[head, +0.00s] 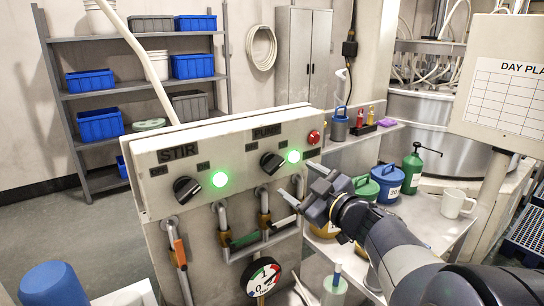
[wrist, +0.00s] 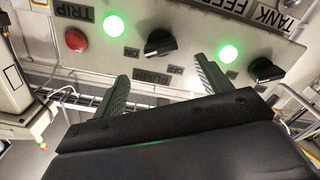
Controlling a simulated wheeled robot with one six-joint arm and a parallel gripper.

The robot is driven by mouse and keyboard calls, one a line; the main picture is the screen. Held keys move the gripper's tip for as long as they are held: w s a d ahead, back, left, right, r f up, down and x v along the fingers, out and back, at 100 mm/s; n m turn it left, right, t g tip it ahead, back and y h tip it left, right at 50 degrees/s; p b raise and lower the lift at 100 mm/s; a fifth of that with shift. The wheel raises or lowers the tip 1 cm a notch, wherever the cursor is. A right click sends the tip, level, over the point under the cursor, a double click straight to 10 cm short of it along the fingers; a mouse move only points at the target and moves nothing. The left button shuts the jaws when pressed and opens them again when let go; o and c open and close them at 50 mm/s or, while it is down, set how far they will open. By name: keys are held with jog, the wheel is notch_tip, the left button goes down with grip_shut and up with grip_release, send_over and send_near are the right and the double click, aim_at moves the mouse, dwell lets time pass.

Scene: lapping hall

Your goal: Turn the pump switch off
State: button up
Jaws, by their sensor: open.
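The pump switch (head: 271,162) is a black rotary knob on the slanted beige control panel, below the PUMP label. A lit green lamp (head: 293,156) is just right of it. I cannot clearly tell which mark its pointer faces. My gripper (head: 303,182) is open and empty, in front of the panel, below and right of the knob. In the wrist view the panel appears upside down, with the pump switch (wrist: 160,43) beyond the two spread fingers of my gripper (wrist: 160,74). The knob is apart from the fingers.
The STIR knob (head: 187,190) and its lit green lamp (head: 221,180) are to the left on the panel. A red button (head: 314,137) is at the panel's right. Pipes with valve handles (head: 245,240) run below. Cans and a white mug (head: 454,203) stand on the right bench.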

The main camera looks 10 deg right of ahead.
aim_at(278, 168)
jog(key=p+x, duration=0.1)
jog(key=x, duration=0.9)
jog(key=shift+w+a, duration=0.1)
jog(key=c, duration=1)
